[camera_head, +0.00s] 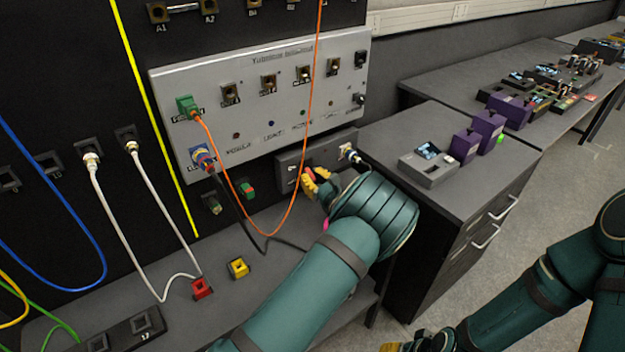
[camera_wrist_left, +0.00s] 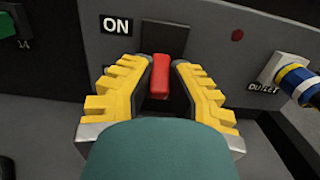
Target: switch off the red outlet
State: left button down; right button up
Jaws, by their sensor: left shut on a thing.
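A grey outlet box (camera_head: 288,158) is mounted low on the dark wall below the large grey panel. In the left wrist view the outlet box (camera_wrist_left: 205,50) bears a red switch lever (camera_wrist_left: 160,76), an "ON" label (camera_wrist_left: 117,25) above left of it and a small red dot (camera_wrist_left: 237,35). My left gripper (camera_wrist_left: 161,64) has its yellow fingers on both sides of the lever and is shut on it. In the head view my left gripper (camera_head: 317,184) is at the box, and the arm hides part of it. My right gripper (camera_head: 396,347) is at the bottom edge, mostly cut off.
A plug with coloured bands (camera_wrist_left: 298,78) sits in the socket marked "OUTLET" at the box's right. An orange cable (camera_head: 237,184) hangs left of my left gripper. A desk (camera_head: 390,135) with purple and grey boxes stands to the right. Red (camera_head: 202,288) and yellow (camera_head: 238,268) blocks lie on the bench.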

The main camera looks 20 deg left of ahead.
aim_at(312, 176)
pick_arm(q)
jog(key=shift+f+t+y+b, duration=0.3)
jog(key=shift+b, duration=0.05)
jog(key=shift+r, duration=0.15)
jog(key=shift+a, duration=0.1)
jog(key=c, duration=0.9)
grip_release()
notch_tip(312, 176, up, 10)
jog(key=shift+r, duration=0.1)
